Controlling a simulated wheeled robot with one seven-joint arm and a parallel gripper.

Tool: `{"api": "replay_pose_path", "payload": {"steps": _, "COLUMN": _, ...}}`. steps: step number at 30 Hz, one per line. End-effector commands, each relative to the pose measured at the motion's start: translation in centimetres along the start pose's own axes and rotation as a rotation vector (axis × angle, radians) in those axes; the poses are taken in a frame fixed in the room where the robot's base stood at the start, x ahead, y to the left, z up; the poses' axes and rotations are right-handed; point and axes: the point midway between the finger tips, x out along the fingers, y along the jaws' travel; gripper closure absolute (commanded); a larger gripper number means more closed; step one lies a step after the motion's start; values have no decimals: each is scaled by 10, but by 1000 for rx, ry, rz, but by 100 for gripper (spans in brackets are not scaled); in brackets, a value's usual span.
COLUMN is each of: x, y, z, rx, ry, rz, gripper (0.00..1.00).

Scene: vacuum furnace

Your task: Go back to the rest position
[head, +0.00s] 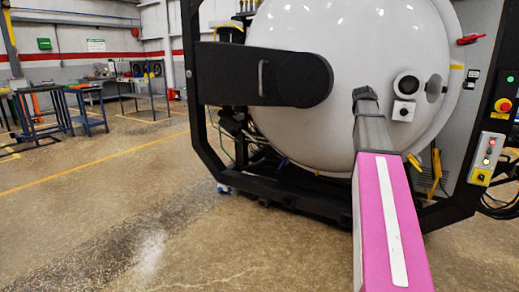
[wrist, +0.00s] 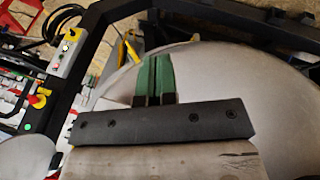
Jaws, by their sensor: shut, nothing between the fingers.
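My gripper (head: 364,93) shows in the head view at the far end of my arm, in front of the furnace's large white round door (head: 320,125). In the wrist view the green fingers of my gripper (wrist: 154,72) are together, with nothing between them. The pale door surface (wrist: 220,75) is behind and beside them. I cannot tell whether the fingers touch the door. The door looks shut, with a dark hinge arm (head: 262,75) across its left side. A round porthole (head: 406,84) is to the right of my gripper.
A control box with buttons (head: 487,158) and a red emergency stop (head: 503,105) are on the frame at right. The black furnace frame (head: 300,192) runs low under the door. Blue work tables (head: 88,105) stand at far left. The floor (head: 110,215) at front left is clear.

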Motion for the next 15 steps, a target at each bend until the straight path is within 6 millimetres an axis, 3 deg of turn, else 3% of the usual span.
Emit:
{"api": "replay_pose_path", "payload": {"steps": 1, "x": 18, "y": -22, "z": 17, "rx": -20, "ry": -10, "rz": -19, "gripper": 100}}
{"api": "replay_pose_path", "payload": {"steps": 6, "x": 67, "y": -81, "z": 58, "rx": -73, "ry": -35, "rz": -78, "gripper": 100}}
{"api": "replay_pose_path", "payload": {"steps": 15, "x": 138, "y": -176, "z": 146, "rx": -152, "ry": -86, "rz": -180, "gripper": 100}}
